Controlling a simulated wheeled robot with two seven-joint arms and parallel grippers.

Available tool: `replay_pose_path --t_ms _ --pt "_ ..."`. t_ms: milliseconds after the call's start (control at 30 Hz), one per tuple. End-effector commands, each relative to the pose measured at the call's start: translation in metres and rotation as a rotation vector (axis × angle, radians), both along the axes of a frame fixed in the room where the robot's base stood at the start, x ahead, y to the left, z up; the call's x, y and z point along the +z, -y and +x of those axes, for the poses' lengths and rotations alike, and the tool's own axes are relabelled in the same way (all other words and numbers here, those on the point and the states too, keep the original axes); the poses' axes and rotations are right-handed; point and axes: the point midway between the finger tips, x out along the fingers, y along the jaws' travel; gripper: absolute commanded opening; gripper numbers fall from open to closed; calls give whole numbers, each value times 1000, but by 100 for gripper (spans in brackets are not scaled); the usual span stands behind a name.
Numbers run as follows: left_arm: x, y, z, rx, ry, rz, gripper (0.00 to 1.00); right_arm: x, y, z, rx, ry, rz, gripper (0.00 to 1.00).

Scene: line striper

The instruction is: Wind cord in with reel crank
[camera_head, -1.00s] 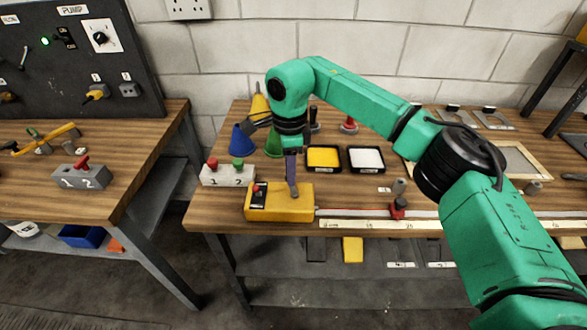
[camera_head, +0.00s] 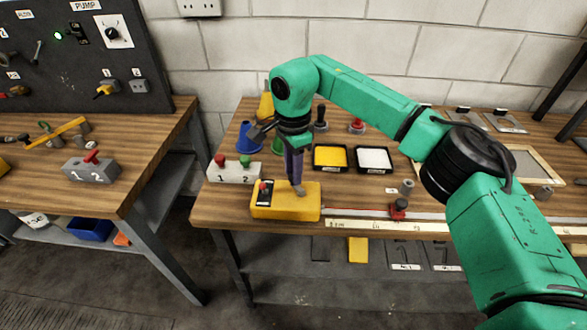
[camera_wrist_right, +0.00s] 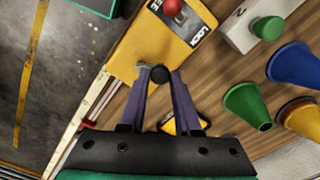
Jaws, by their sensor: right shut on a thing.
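The yellow reel box (camera_head: 275,211) sits near the front left of the right-hand wooden table. It has a small red-knobbed lever (camera_wrist_right: 173,7) on a plate lettered LOCK. My right gripper (camera_head: 298,190) points down at the box's top. In the right wrist view, its purple fingers (camera_wrist_right: 152,72) are shut on the dark round crank knob (camera_wrist_right: 160,74). The crank's arm is mostly hidden by the fingers. A thin red cord (camera_head: 365,210) runs right from the box along a pale ruler (camera_head: 372,226). My left gripper is not in view.
A block with red and green buttons (camera_head: 233,171) stands behind the reel box at left. Blue and green cones (camera_head: 249,138) and yellow and white trays (camera_head: 331,158) stand further back. A small red clamp (camera_head: 398,208) is by the ruler.

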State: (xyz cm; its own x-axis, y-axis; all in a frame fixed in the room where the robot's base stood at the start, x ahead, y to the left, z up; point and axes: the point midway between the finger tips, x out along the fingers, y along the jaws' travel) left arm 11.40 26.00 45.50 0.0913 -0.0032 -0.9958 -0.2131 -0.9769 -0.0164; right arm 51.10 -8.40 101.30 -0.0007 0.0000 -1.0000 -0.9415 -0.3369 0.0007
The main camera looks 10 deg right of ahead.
Motion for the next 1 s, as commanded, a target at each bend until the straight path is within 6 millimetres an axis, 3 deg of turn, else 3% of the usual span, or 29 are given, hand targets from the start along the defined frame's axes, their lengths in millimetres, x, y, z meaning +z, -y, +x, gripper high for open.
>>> replay_pose_path --t_ms 133,167,233,533,667,767,1000 --pt "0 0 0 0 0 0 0 4 0 2 -1 8 4 0" --pt "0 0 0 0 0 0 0 4 0 2 -1 8 4 35" --pt "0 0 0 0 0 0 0 3 0 1 -2 7 4 62" --pt "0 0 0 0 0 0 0 2 0 1 -2 3 1 62" --pt "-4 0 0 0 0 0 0 12 0 1 -2 5 2 62" --pt "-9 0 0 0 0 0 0 33 0 1 -2 8 3 62" --pt "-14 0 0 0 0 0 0 107 -1 1 -2 8 2 62"
